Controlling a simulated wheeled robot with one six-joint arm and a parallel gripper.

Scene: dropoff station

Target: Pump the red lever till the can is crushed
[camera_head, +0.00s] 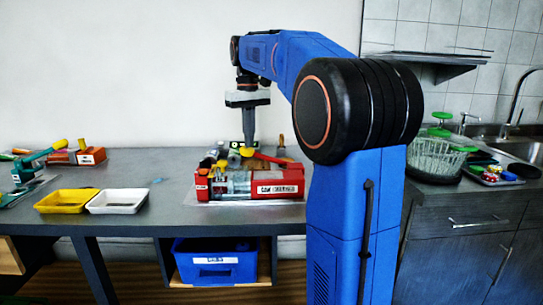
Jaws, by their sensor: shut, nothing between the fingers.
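A red can crusher (280,179) stands near the front edge of the grey table, with a label on its front. A silvery can-like shape (240,182) sits in its open middle section; its state is too small to tell. A lever (270,158) with a yellow knob (247,152) lies low, slanting slightly over the top of the crusher. My gripper (249,143) points straight down just above the knob, with its fingers shut and empty. I cannot tell whether the tips touch the knob.
Yellow (66,201) and white (119,201) trays sit left of the crusher. A green-handled device (38,160) and another red device (78,156) stand farther left. A blue bin (216,262) is below the table. A sink counter with a dish rack (436,155) is at right.

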